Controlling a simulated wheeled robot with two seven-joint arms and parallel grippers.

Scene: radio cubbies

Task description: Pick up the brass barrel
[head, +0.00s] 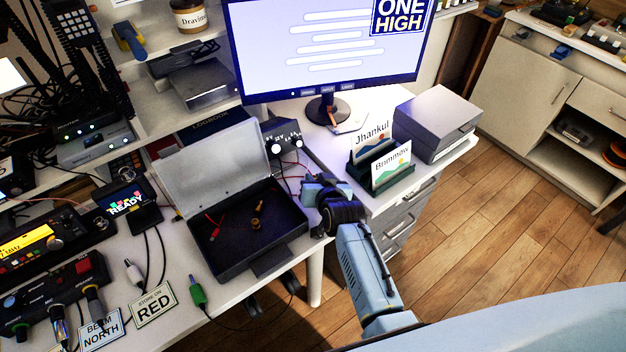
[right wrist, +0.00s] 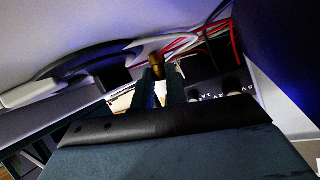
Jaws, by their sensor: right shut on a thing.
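My right gripper (head: 306,190) is at the right side of the open dark case, by the table's edge. In the right wrist view its two fingers (right wrist: 160,92) are closed on a small brass barrel (right wrist: 155,72), which shows at the fingertips. In the head view the gripper body hides the held piece. Another small brass-coloured piece (head: 256,222) lies on the floor of the case (head: 284,238). My left gripper is not in view.
The case's raised lid (head: 205,165) stands at the back. A black box with knobs (head: 283,139) is behind the gripper. A card holder (head: 380,178) stands to the right. Cables, plugs and signs (head: 154,303) crowd the left; wooden floor is open at the right.

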